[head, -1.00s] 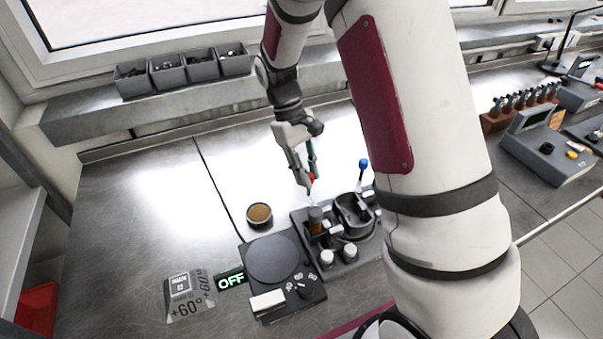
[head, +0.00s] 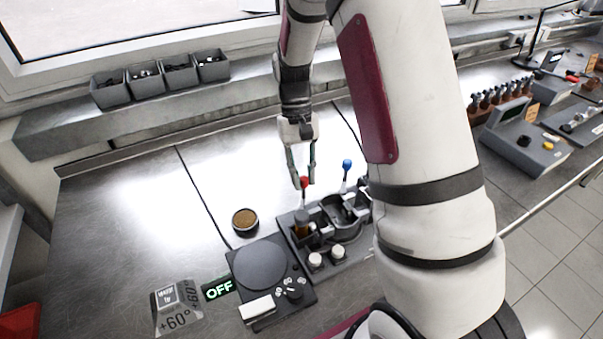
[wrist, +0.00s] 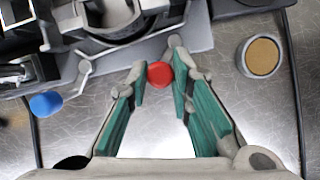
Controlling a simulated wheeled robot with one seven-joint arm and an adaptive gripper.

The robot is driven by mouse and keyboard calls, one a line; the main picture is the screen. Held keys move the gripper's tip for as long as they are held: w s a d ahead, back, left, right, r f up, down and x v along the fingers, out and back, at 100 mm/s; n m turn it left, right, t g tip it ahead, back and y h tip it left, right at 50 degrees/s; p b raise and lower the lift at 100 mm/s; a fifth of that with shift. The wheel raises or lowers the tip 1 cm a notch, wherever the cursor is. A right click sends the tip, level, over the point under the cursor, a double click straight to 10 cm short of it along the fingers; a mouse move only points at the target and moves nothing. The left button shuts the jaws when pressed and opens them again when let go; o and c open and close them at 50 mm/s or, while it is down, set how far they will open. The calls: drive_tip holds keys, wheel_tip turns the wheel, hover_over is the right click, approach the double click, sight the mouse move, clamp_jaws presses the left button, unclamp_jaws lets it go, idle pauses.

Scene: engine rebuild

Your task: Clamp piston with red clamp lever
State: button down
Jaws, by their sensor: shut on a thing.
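The red clamp lever's ball knob (head: 304,182) stands at the back of the dark clamping fixture (head: 350,252). In the wrist view the red knob (wrist: 160,74) sits between my fingertips. My gripper (head: 302,184) is shut on this knob, fingers pointing down with green inner pads. A dark brown cylinder (head: 301,226), perhaps the piston, stands upright in the fixture just in front of the red lever. Whether the clamp presses on it cannot be told. A lever with a blue knob (head: 347,164) stands to the right and also shows in the wrist view (wrist: 45,104).
A round brown-topped cup (head: 245,221) stands left of the fixture. A hot plate (head: 262,263) with an "OFF" display (head: 218,289) lies in front. The steel table on the left is mostly clear.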

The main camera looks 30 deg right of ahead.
idle(0.3)
drive_tip(key=c, duration=1.4)
unclamp_jaws()
drive_tip(key=shift+c, duration=0.2)
drive_tip(key=shift+r, duration=0.1)
drive_tip(key=v, duration=1.1)
drive_tip(key=shift+w+r, duration=0.3)
drive_tip(key=shift+r, duration=0.05)
drive_tip(key=shift+d, duration=0.15)
drive_tip(key=s+a+r+n+t, duration=0.1)
drive_tip(key=s+a+r+t, duration=0.1)
drive_tip(key=s, duration=0.5)
drive_tip(key=s+a+r+t, duration=0.2)
drive_tip(key=s+r+t, duration=0.2)
drive_tip(key=s, duration=0.4)
drive_tip(key=s+a+r+n+t+h, duration=0.1)
drive_tip(key=s+a+r+t, duration=0.1)
drive_tip(key=s+r, duration=0.3)
drive_tip(key=s+t, duration=0.1)
drive_tip(key=s, duration=0.2)
drive_tip(key=shift+a+r+n+t, duration=0.2)
drive_tip(key=shift+a+n+t, duration=0.1)
drive_tip(key=shift+a, duration=0.05)
